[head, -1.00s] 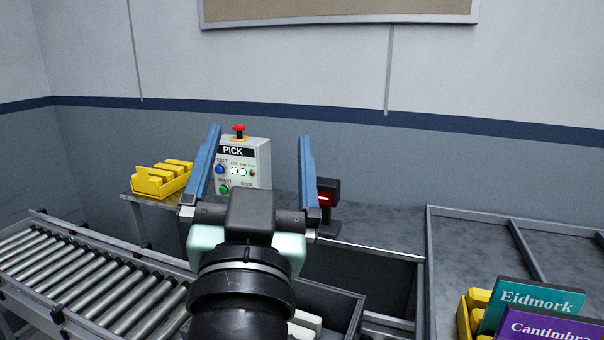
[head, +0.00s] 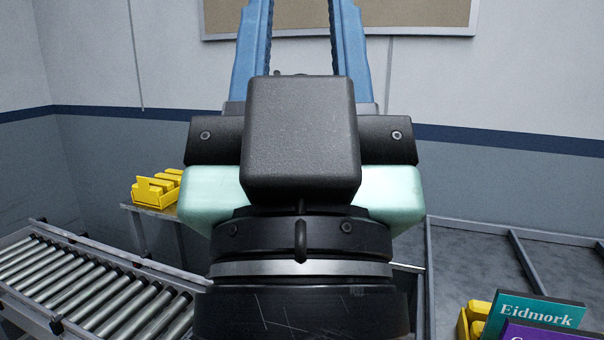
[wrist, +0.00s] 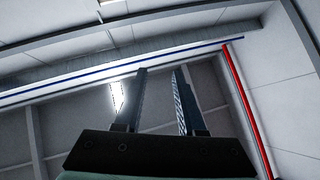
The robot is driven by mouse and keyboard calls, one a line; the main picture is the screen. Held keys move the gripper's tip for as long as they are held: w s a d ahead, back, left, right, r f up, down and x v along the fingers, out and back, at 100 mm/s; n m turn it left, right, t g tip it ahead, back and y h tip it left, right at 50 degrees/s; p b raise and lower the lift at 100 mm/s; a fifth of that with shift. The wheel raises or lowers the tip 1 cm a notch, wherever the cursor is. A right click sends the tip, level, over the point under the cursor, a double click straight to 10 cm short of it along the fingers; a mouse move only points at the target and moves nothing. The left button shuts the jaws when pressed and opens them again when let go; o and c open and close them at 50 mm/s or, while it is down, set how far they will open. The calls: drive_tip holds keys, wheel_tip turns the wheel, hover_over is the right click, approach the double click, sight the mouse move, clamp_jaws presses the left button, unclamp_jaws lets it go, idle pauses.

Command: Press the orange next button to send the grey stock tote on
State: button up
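My gripper (head: 302,12) is raised close to the head camera and fills the middle of the head view. Its two blue fingers point up, stand apart with a narrowed gap, and hold nothing; their tips run off the top edge. In the wrist view, the fingers (wrist: 160,72) also stand apart with only ceiling and wall behind them. The control box marked PICK is hidden behind my gripper. No orange button shows in either current view. The grey tote is not visible either; my arm covers that area.
A roller conveyor (head: 95,295) runs along the lower left. Yellow bins (head: 155,192) stand on a bench behind it. At the right is a grey framed surface (head: 470,260) with a teal Eidmork box (head: 530,318), a purple box and a yellow bin at its front.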

clamp_jaws()
idle(1.2)
